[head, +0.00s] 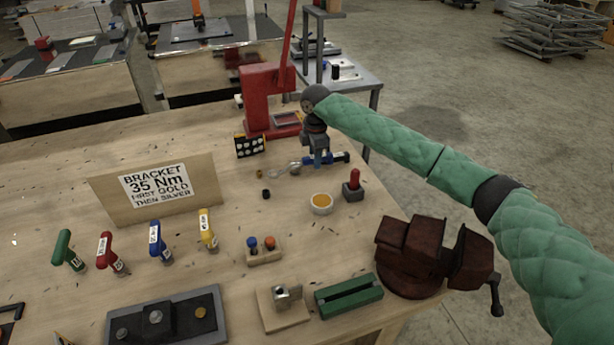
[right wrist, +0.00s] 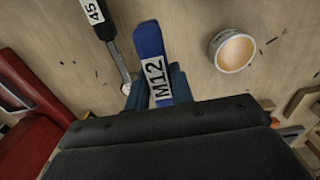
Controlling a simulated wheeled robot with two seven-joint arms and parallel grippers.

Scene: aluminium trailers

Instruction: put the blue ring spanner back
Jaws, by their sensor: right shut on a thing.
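The blue ring spanner (right wrist: 151,45), with a white M12 label, is between the fingers of my right gripper (right wrist: 158,85) in the right wrist view. In the head view my right gripper (head: 319,160) points down at the far right part of the wooden bench and is shut on the spanner, whose blue handle (head: 336,159) shows beside the fingers. I cannot tell whether the spanner touches the bench. My left gripper is out of view.
A black-handled tool labelled 45 (right wrist: 96,20) lies close beside the spanner. A red press (head: 266,100) stands behind. A cup with orange contents (head: 321,203), a red-handled tool (head: 353,187), a green slotted block (head: 348,295) and a dark red vice (head: 420,255) are nearer.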

